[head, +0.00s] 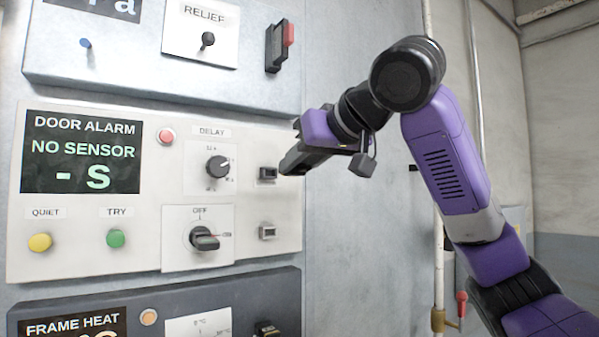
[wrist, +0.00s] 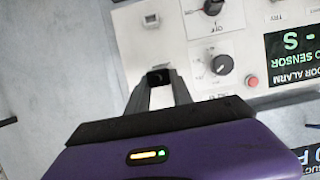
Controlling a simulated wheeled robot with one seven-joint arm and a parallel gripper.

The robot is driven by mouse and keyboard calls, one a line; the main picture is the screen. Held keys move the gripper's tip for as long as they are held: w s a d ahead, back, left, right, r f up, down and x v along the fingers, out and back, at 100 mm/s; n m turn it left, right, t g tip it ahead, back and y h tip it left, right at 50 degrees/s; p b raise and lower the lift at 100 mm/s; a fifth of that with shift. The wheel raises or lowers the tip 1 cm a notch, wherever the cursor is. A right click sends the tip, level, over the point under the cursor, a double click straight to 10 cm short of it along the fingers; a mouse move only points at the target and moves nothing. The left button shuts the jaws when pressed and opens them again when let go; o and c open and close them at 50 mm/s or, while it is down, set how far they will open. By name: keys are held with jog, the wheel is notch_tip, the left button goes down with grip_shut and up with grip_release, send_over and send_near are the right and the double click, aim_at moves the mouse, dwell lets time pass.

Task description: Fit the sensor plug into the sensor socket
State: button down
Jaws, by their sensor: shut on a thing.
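My gripper (head: 285,168) is at the right edge of the door alarm panel, fingers pointing left towards it. In the wrist view the gripper (wrist: 160,88) has its fingers shut on a small black thing, which looks like the sensor plug (wrist: 158,75). In the head view the fingers hide the plug. A dark rectangular socket (head: 268,173) is just left of the fingertips, with a small gap seen from here. A lighter socket (head: 267,231) is lower on the same panel, and it also shows in the wrist view (wrist: 151,20). I cannot tell which is the sensor socket.
The alarm display (head: 80,152) reads "NO SENSOR - S". A delay knob (head: 217,166) and an off/on rotary switch (head: 204,238) are left of the sockets. A box with a red-tipped switch (head: 279,46) juts out above. Bare wall (head: 350,260) lies to the right.

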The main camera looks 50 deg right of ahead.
jog(key=shift+f, duration=0.1)
jog(key=shift+w+d+p, duration=0.25)
jog(key=shift+w+d, duration=0.05)
jog(key=shift+w, duration=0.7)
jog(key=shift+w+d+p, duration=0.2)
jog(key=shift+w+d, duration=0.1)
jog(key=shift+w, duration=0.65)
jog(key=shift+w+d, duration=0.15)
jog(key=shift+w, duration=0.5)
jog(key=shift+w+d, duration=0.15)
jog(key=shift+w, duration=0.5)
dwell(0.8)
jog(key=c, duration=1.1)
grip_release()
jog(key=shift+o, duration=0.7)
jog(key=o, duration=0.5)
jog(key=shift+s+a+b, duration=0.3)
jog(key=shift+s, duration=0.8)
jog(key=shift+s+a+b, duration=0.35)
jog(key=shift+s, duration=0.7)
jog(key=shift+s+a+b, duration=0.3)
jog(key=shift+s, duration=0.8)
